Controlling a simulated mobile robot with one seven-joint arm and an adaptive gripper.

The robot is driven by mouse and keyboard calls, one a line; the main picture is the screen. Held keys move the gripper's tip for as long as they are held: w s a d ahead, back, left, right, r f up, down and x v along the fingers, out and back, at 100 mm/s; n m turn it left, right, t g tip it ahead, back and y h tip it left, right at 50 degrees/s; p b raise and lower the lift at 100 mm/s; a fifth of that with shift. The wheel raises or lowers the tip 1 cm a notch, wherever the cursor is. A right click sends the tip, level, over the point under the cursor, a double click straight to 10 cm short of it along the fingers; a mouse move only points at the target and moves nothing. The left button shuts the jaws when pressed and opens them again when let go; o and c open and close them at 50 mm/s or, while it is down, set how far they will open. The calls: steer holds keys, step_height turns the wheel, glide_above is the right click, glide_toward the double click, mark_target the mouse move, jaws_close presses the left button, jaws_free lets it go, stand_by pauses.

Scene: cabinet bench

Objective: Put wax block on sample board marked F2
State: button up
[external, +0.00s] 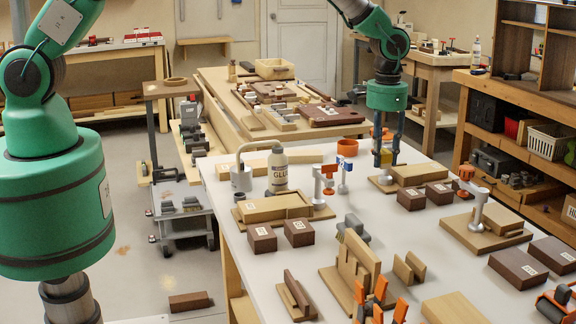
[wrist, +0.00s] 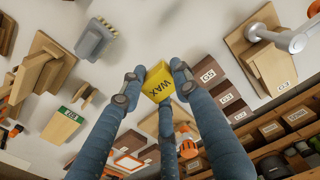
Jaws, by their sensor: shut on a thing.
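The yellow wax block (wrist: 157,83), lettered WAX, is held between the fingertips of my gripper (wrist: 156,80) in the wrist view. In the external view my gripper (external: 386,158) points down over the far part of the white bench, with a bit of yellow between its fingers. Dark brown boards with white labels (wrist: 208,74) stand right of the gripper in the wrist view. Similar boards show in the external view at the bench middle (external: 411,199), left (external: 262,238) and right (external: 519,268). I cannot make out which label reads F2.
A glue bottle (external: 278,172) stands on the bench at the left. A wooden base with a clamp post (external: 480,207) is at the right. Wooden slotted stands (external: 351,268) and orange clamps (external: 381,290) crowd the front. Bare white bench top lies between these groups.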

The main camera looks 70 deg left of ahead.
steer(key=s+a+n+b, duration=0.2)
steer(key=s+a+n, duration=0.45)
steer(key=a, duration=0.65)
steer(key=s+a+n+b, duration=0.1)
steer(key=s+a+n, duration=0.55)
steer(key=a, duration=0.75)
steer(key=s+a+n+b, duration=0.2)
steer(key=s+a+n, duration=0.4)
steer(key=a, duration=0.7)
steer(key=shift+m, duration=0.3)
steer(key=shift+s+a+f, duration=0.1)
steer(key=shift+s+f, duration=0.15)
steer(key=shift+f, duration=0.95)
steer(key=shift+s+d+f, duration=0.1)
steer(key=shift+s+f, duration=0.15)
steer(key=shift+f, duration=0.9)
steer(key=shift+s+a+f, duration=0.1)
steer(key=shift+s+f, duration=0.15)
steer(key=shift+f, duration=0.95)
steer(key=b, duration=0.1)
glide_above(299, 153)
steer(key=shift+a+f, duration=0.2)
steer(key=shift+f, duration=0.55)
